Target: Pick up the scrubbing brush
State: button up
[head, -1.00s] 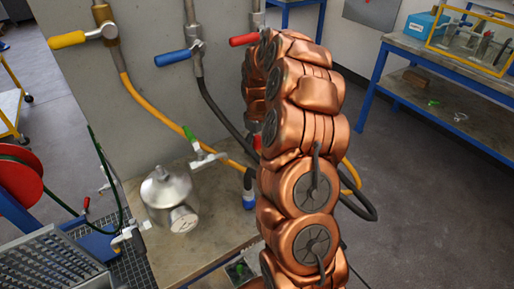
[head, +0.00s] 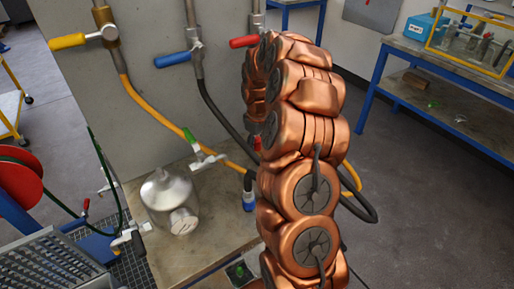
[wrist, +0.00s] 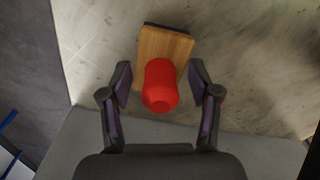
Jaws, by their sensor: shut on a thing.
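The scrubbing brush (wrist: 152,44) has a flat wooden block with a dark edge and a rounded red handle (wrist: 160,85). It shows in the middle of the wrist view, over a pale stained bench surface. My gripper (wrist: 160,68) has one finger on each side of the red handle and is shut on the brush. I cannot tell whether the block touches the surface below. In the head view my copper arm covers the gripper, and I cannot make out the brush there.
A metal flanged vessel (head: 168,203) stands on the bench (head: 213,238) left of my arm. Yellow, blue and red-handled valves with hoses hang on the grey panel (head: 155,95) behind. A wire rack (head: 52,268) is at lower left. Open floor (head: 420,200) lies to the right.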

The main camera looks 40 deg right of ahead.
aim_at(257, 138)
jog(key=shift+w+r+b, duration=0.1)
jog(key=shift+r+b, duration=0.2)
jog(key=shift+r, duration=0.25)
notch_tip(257, 138, up, 2)
jog(key=shift+r+b, duration=0.1)
jog(key=shift+b, duration=0.35)
jog(key=d+b, duration=0.1)
jog(key=d, duration=0.5)
jog(key=s+d+b, duration=0.1)
jog(key=d, duration=0.5)
jog(key=d+b, duration=0.1)
jog(key=d, duration=0.5)
jog(key=shift+s, duration=0.35)
